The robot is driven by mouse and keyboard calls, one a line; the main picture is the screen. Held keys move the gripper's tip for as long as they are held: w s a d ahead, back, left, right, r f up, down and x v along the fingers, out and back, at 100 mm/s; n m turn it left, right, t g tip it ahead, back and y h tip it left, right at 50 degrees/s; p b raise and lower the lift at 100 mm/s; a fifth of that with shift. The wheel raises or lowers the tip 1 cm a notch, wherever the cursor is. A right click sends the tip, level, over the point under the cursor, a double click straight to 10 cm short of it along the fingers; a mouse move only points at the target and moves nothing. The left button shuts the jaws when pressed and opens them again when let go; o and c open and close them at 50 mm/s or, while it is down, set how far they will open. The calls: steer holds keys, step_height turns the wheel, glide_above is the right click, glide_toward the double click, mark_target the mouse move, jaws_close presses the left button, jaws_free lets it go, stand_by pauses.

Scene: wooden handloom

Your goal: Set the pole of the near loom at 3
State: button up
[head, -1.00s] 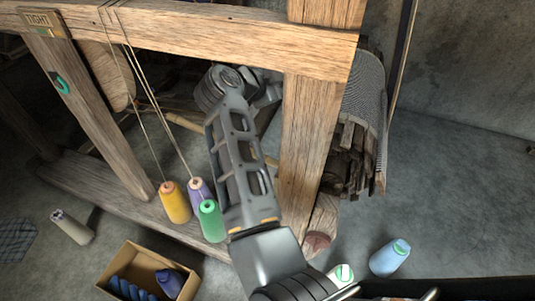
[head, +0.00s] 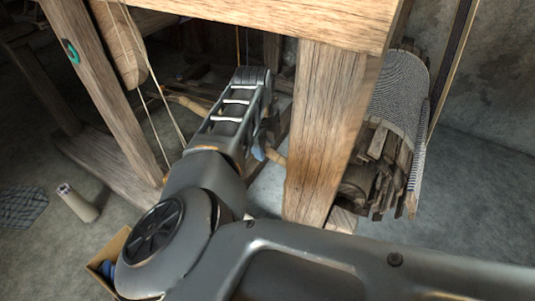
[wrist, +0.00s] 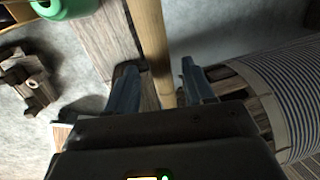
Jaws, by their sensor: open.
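The near loom is a heavy wooden frame with a thick post (head: 328,130) and top beam in the head view. A pale bamboo-like pole (head: 190,103) runs low behind the frame, partly hidden by my arm. In the wrist view the pole (wrist: 151,35) runs down from the top edge and passes between the fingers of my gripper (wrist: 157,68). The fingers are apart, one on each side of the pole, with a gap visible. I cannot tell how far along the depth the pole lies. No number marks are readable.
A striped cloth roll (wrist: 285,95) lies right of the fingers; it also hangs behind the post in the head view (head: 400,95). A green object (wrist: 65,8) and wooden piece (wrist: 30,75) are left.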

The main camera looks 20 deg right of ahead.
mark_target(266, 148)
steer(key=shift+w+d+f+b, duration=0.15)
steer(key=shift+f+b, duration=0.15)
steer(key=shift+f, duration=0.5)
steer(key=shift+w+d+f+b, duration=0.1)
steer(key=shift+f+b, duration=0.15)
steer(key=shift+f, duration=0.55)
steer(key=shift+s, duration=0.1)
jaws_close()
